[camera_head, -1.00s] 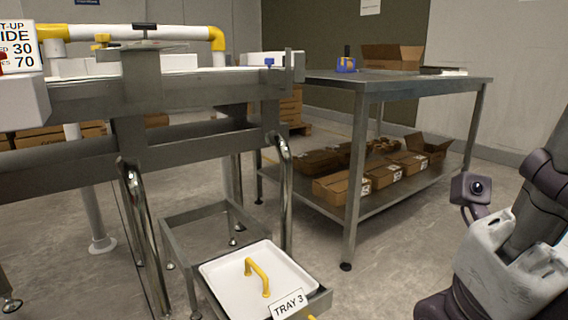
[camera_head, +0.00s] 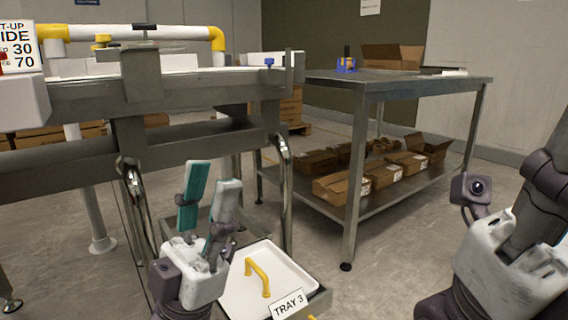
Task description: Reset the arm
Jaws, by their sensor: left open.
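My left gripper (camera_head: 208,200) has come into the lower middle of the head view, pointing up, with teal pads on its fingers. It is open, with a gap between the fingers and nothing held. It stands in front of the left part of the tray stand.
A white tray (camera_head: 233,298) with a yellow handle and a TRAY 3 label sits on a low stand. The checkweigher belt frame (camera_head: 75,97) stands behind at left. A steel table (camera_head: 400,84) at right holds open cartons on its lower shelf (camera_head: 385,192).

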